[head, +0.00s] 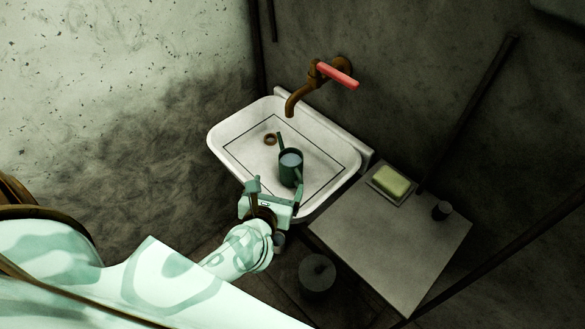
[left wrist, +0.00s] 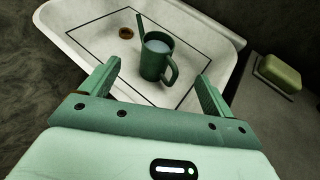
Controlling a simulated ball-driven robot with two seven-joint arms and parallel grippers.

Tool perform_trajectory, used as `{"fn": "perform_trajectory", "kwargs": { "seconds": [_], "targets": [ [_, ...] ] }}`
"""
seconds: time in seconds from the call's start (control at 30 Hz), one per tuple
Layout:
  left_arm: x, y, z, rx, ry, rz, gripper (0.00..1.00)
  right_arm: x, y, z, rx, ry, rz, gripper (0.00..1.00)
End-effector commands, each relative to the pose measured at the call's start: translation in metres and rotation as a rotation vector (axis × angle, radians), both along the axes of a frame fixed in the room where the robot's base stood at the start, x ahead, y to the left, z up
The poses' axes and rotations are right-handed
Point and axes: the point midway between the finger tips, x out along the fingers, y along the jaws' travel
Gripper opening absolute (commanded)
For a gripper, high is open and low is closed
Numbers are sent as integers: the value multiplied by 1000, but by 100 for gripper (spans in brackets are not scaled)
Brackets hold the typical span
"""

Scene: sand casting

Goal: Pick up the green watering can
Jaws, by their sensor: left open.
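The green watering can (head: 290,170) stands upright in the white sink (head: 228,147), under the tap. It has a thin spout at its upper left and a pale surface inside its open top. In the left wrist view the can (left wrist: 153,62) stands ahead of and between the fingers, with its handle on its right side. My left gripper (head: 275,186) is open and empty at the sink's near edge, just short of the can. Its two fingers also show in the left wrist view (left wrist: 155,88), apart from the can. My right gripper is not in view.
A rusty tap (head: 297,93) with a red handle (head: 338,75) juts from the wall above the sink. A grey table (head: 385,245) at the right bears a yellow-green soap (head: 390,182) on a dish and a small dark cylinder (head: 442,210). A drain ring (head: 270,139) lies beside the can.

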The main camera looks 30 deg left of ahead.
Motion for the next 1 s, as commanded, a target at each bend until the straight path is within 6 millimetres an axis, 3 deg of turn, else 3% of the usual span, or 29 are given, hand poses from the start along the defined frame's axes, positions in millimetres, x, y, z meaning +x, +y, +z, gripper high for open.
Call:
{"fn": "perform_trajectory", "kwargs": {
  "seconds": [0.4, 0.67, 1.0],
  "targets": [
    [78, 20, -38, -14, 8, 11, 88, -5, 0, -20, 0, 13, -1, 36],
    [101, 25, -46, -14, 7, 11, 88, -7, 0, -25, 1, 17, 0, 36],
    [143, 36, -65, -13, 8, 10, 88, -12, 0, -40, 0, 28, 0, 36]
  ]
}}
